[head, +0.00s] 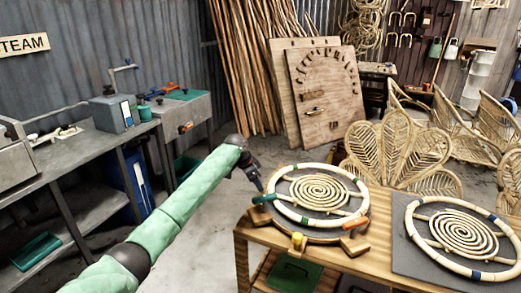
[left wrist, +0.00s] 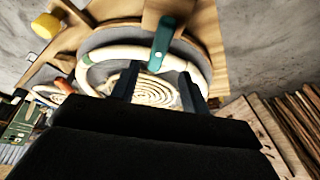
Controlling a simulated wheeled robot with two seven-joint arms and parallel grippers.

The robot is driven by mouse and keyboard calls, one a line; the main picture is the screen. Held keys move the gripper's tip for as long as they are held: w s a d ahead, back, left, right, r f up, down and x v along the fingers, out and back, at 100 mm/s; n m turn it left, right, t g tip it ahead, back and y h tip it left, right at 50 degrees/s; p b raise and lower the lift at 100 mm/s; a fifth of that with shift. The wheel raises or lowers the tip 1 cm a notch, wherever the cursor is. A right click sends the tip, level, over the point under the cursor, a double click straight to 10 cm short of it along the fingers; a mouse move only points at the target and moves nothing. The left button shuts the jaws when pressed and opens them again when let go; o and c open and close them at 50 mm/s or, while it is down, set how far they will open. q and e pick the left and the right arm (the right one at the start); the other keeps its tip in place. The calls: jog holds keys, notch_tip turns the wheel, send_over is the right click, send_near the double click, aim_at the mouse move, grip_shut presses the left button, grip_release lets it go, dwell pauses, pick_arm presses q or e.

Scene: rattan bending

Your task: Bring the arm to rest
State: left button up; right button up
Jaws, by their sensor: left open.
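My left arm (head: 178,207), in a green sleeve, reaches in from the lower left of the head view. Its dark left gripper (head: 259,186) is above the left edge of a round rattan ring with a spiral centre (head: 318,194) on the wooden table. In the left wrist view the two dark fingers (left wrist: 157,84) stand apart with nothing held between them, and the ring (left wrist: 118,54) lies beyond them. A green-handled clamp (head: 263,199) sits at the ring's left edge; it also shows in the wrist view (left wrist: 163,42). My right gripper is out of view.
A second rattan ring (head: 462,236) lies on a dark board at the right. An orange-handled clamp (head: 355,223) and a yellow knob (head: 298,241) are at the first ring's front. A metal workbench (head: 80,150) stands left. Open floor lies between bench and table.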

pick_arm(q)
jog(key=shift+w+r+n, duration=0.1)
jog(key=shift+w+n, duration=0.2)
jog(key=shift+n, duration=0.2)
jog(key=w+a+r+n+t+y, duration=0.1)
jog(key=w+r+n+t, duration=0.15)
jog(key=r, duration=0.35)
jog(key=w+r+n+t, duration=0.2)
jog(key=r+t, duration=0.2)
jog(key=r, duration=0.2)
jog(key=s+a+f+n+y, duration=0.15)
jog(key=s+a+f, duration=0.25)
jog(key=s+f, duration=0.8)
jog(key=s+a+f+n+g, duration=0.1)
jog(key=s+a+f+n, duration=0.15)
jog(key=s+f, duration=1)
jog(key=s+a+f+n+y, duration=0.1)
jog(key=s+a+f, duration=0.5)
jog(key=f, duration=1.1)
jog(key=s+f+g, duration=0.2)
jog(key=s+f, duration=0.5)
jog(key=s, duration=0.7)
jog(key=s+f+g, duration=0.2)
jog(key=s+f, duration=0.6)
jog(key=s, duration=0.6)
jog(key=s+f+g, duration=0.2)
jog(key=s+f, duration=0.5)
jog(key=s, duration=0.7)
jog(key=shift+f+n, duration=0.35)
jog(key=shift+f, duration=0.05)
